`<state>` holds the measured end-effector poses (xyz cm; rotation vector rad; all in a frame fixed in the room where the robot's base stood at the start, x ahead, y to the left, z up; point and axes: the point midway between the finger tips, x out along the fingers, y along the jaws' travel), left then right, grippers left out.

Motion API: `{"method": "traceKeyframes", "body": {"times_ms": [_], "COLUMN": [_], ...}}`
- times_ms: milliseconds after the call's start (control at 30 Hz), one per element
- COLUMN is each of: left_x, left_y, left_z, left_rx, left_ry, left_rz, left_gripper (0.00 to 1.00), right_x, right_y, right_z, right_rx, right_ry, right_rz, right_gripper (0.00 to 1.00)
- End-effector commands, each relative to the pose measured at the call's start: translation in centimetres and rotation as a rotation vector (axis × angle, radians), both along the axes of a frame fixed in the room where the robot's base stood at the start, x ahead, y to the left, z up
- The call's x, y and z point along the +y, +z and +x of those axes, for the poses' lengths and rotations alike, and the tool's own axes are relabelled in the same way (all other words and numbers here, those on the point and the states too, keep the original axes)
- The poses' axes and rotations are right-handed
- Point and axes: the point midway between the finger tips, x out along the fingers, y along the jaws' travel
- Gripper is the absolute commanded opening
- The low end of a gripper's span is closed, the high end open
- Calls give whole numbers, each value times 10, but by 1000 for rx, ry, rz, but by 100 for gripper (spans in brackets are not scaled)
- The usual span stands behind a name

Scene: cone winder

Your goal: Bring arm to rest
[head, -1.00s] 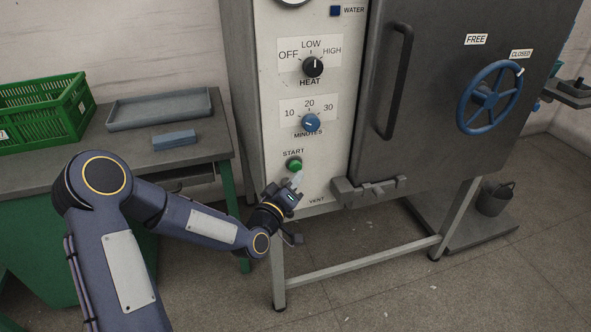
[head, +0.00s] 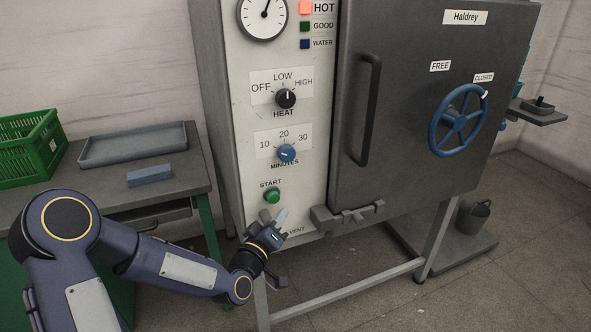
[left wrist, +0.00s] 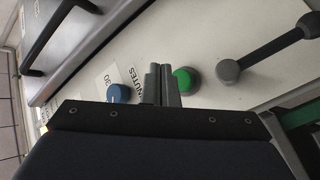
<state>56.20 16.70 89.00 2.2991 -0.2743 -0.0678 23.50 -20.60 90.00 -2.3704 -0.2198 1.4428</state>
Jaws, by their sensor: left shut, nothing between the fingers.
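My left gripper (head: 270,222) is in front of the lower white control panel (head: 240,105), just below the green START button (head: 272,196) and left of the VENT label. It is shut and empty; in the left wrist view its fingers (left wrist: 161,84) lie together, with the green button (left wrist: 186,80) just to their right. The left arm (head: 180,265) reaches in from the lower left, bent at the elbow. My right gripper does not show.
A grey lever (left wrist: 228,70) is close right of the button in the wrist view. The dark chamber door (head: 405,120) carries a handle and a blue wheel (head: 457,121). The HOT lamp (head: 305,8) glows. A bench at left holds a green crate (head: 30,148), grey tray (head: 130,146) and blue block (head: 150,176).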

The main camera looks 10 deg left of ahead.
Motion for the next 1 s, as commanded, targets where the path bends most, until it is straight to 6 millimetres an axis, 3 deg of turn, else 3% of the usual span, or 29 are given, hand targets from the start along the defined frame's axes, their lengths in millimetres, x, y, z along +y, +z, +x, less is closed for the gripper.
{"method": "traceKeyframes", "body": {"times_ms": [167, 267, 433, 600, 733, 833, 1000], "left_x": [1, 12, 37, 51, 49, 44, 40], "left_y": [32, 49, 74, 95, 102, 103, 102], "left_z": [-24, -54, -125, -213, -272, -304, -327], "left_rx": [142, 275, 508, 714, 819, 866, 900], "left_ry": [-71, -101, -129, -188, -267, -326, -376], "left_rz": [223, 368, 519, 547, 517, 495, 477], "left_gripper": [0, 0, 0, 0, 0, 0, 0], "right_x": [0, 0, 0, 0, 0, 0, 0], "right_y": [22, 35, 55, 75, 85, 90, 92], "right_z": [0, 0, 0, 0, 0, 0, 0], "right_rx": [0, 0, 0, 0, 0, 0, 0], "right_ry": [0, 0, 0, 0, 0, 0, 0], "right_rz": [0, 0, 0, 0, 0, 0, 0], "right_gripper": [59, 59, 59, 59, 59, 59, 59]}}
